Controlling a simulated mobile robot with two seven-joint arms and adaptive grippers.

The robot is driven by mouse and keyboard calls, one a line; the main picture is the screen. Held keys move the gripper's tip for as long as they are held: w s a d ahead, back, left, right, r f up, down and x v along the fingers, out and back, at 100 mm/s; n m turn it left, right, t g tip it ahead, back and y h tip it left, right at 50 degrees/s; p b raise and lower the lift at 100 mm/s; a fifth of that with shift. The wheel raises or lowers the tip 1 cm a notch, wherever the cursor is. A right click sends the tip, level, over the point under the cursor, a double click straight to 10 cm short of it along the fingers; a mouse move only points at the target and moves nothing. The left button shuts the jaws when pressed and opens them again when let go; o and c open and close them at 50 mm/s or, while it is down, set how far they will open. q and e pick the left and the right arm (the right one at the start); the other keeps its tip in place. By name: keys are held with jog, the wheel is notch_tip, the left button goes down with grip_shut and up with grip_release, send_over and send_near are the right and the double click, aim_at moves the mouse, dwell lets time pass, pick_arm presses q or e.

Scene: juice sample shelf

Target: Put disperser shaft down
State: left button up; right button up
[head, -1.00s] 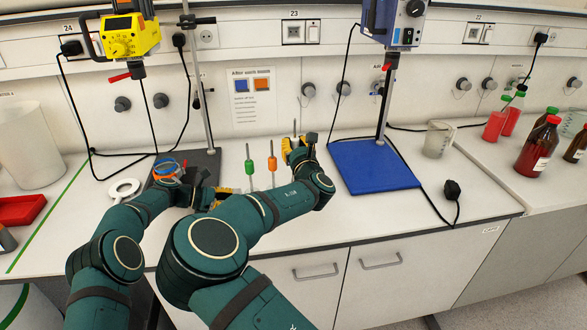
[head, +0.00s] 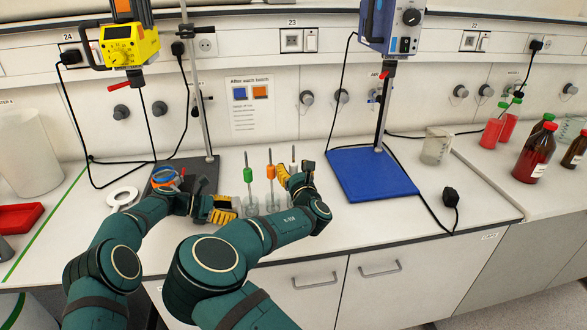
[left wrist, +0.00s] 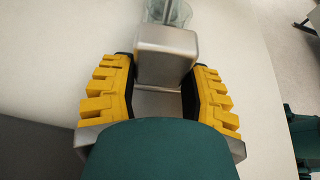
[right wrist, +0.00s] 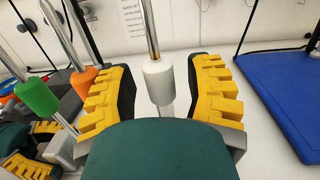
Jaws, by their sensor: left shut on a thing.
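The disperser shaft with the white collar (right wrist: 157,82) stands upright between the fingers of my right gripper (right wrist: 160,75), with a gap on each side. My right gripper is open around it. In the head view the white-collared shaft (head: 293,163) is beside the right gripper (head: 290,180); its lower end is hidden. The green-collared shaft (head: 248,175) and orange-collared shaft (head: 270,172) stand upright to its left, above clear glass vessels (head: 252,207). My left gripper (left wrist: 165,80) is shut on a grey metal block (left wrist: 166,52), low beside the vessels.
A blue-based stand (head: 370,175) is right of the shafts; a dark-based stand (head: 205,172) is left. A white ring (head: 122,198) and red tray (head: 20,217) lie further left. A beaker (head: 436,147) and red bottles stand at the right. Bench front is mostly clear.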

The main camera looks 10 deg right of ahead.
jog(key=shift+r, duration=0.2)
jog(key=s, duration=1.2)
jog(key=shift+f, duration=0.45)
pick_arm(q)
jog(key=o, duration=1.3)
jog(key=shift+a, duration=0.1)
